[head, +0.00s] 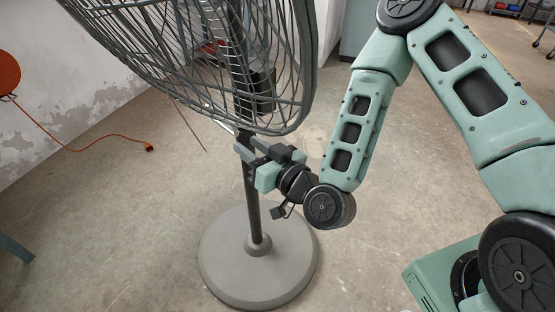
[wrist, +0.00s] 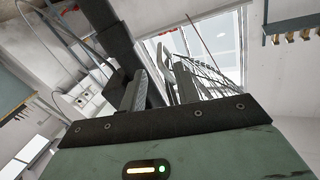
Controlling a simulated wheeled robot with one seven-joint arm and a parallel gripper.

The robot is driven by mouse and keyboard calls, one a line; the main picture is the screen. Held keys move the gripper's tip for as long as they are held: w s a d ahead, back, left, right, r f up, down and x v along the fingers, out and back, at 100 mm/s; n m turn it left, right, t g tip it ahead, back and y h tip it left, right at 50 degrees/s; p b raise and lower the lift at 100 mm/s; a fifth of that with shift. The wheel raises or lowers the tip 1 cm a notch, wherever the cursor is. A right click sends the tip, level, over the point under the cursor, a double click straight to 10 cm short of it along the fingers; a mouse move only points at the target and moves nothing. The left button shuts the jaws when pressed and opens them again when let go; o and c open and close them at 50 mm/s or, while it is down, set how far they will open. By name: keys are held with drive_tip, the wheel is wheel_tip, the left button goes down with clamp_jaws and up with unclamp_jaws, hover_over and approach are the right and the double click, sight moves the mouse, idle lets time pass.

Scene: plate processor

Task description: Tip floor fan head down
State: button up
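The floor fan's grey wire-cage head (head: 215,60) fills the upper left of the head view, tilted, with its lower rim just above my gripper. Its dark post (head: 251,200) runs down to a round grey base (head: 258,262) on the floor. My gripper (head: 249,144) is beside the upper post, just under the cage, with its fingers pointing left and up. In the wrist view the fingers (wrist: 160,80) stand apart, open, with the dark post (wrist: 112,35) behind and left of them. Cage wires (wrist: 205,78) show at the right. I cannot tell whether a finger touches the fan.
An orange cable (head: 75,132) lies on the floor at left, near a peeling white wall (head: 70,75). A blue-grey leg (head: 14,248) shows at the left edge. The concrete floor around the base is mostly clear. A shelf with hanging items (wrist: 295,30) shows in the wrist view.

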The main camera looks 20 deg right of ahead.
drive_tip(key=p+v, duration=0.8)
drive_tip(key=p, duration=0.1)
idle(0.4)
clamp_jaws()
